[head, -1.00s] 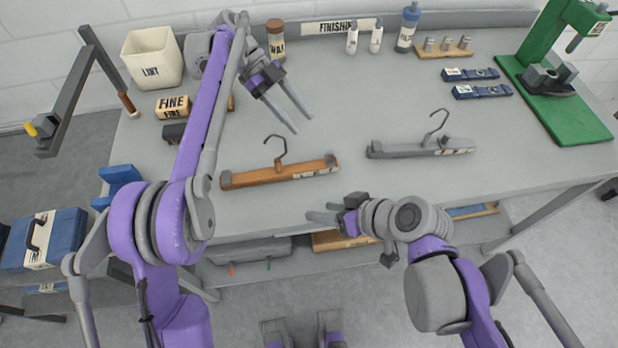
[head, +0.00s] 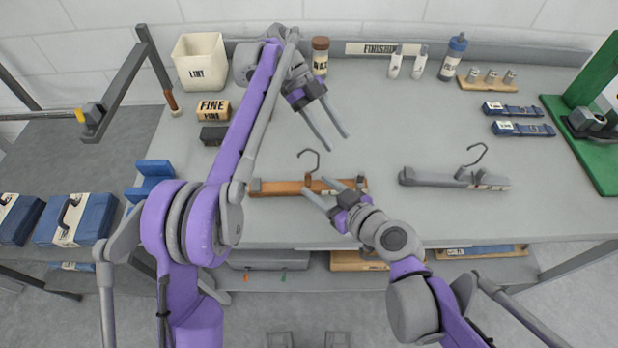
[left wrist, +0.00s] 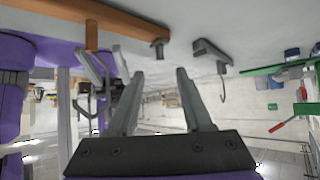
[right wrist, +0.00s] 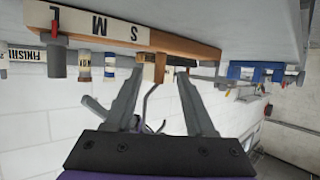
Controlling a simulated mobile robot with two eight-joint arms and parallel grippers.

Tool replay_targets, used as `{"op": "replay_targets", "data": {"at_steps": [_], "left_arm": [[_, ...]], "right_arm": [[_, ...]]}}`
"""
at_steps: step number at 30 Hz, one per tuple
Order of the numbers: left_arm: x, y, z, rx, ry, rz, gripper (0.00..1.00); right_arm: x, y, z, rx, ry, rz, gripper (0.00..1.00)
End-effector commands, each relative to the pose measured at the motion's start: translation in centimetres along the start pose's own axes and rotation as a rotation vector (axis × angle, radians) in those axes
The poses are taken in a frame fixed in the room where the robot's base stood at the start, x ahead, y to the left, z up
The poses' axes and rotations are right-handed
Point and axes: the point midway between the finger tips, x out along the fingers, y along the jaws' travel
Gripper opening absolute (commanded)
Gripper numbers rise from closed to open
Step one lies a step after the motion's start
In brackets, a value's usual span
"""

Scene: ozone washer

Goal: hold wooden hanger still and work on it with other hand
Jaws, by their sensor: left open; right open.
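The wooden hanger (head: 285,188) lies on the grey table near its front edge, its metal hook (head: 310,162) pointing to the back. Its size letters face my right gripper in the right wrist view (right wrist: 180,43). My right gripper (head: 334,196) is open at the hanger's right half; in the head view its fingers overlap the bar, and contact is unclear. My left gripper (head: 330,130) is open and empty, behind the hanger and above the table. In the left wrist view the hanger (left wrist: 120,22) lies across the top left, apart from the fingers.
A grey hanger (head: 430,180) lies to the right. The lint bin (head: 200,68), fine block (head: 213,110) and bottles stand along the back. A green press (head: 590,150) stands at the far right.

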Motion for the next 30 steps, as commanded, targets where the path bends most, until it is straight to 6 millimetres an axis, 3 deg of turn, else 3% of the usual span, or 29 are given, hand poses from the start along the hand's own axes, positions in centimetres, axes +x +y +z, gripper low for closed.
{"op": "replay_targets", "data": {"at_steps": [6, 12, 24, 30], "left_arm": [[0.0, 0.0, 0.0, 0.000, 0.000, 0.000, 0.50], [0.0, 0.0, 0.0, 0.000, 0.000, 0.000, 0.50], [0.0, 0.0, 0.0, 0.000, 0.000, 0.000, 0.50], [0.0, 0.0, 0.0, 0.000, 0.000, 0.000, 0.50]], "right_arm": [[3.0, 0.0, -0.1, 0.000, 0.000, -0.001, 0.55], [4.7, 0.0, 0.0, 0.001, 0.000, -0.001, 0.55], [5.1, 0.0, 0.0, 0.001, 0.000, 0.000, 0.55], [5.1, 0.0, 0.0, 0.001, 0.000, 0.000, 0.18]]}}
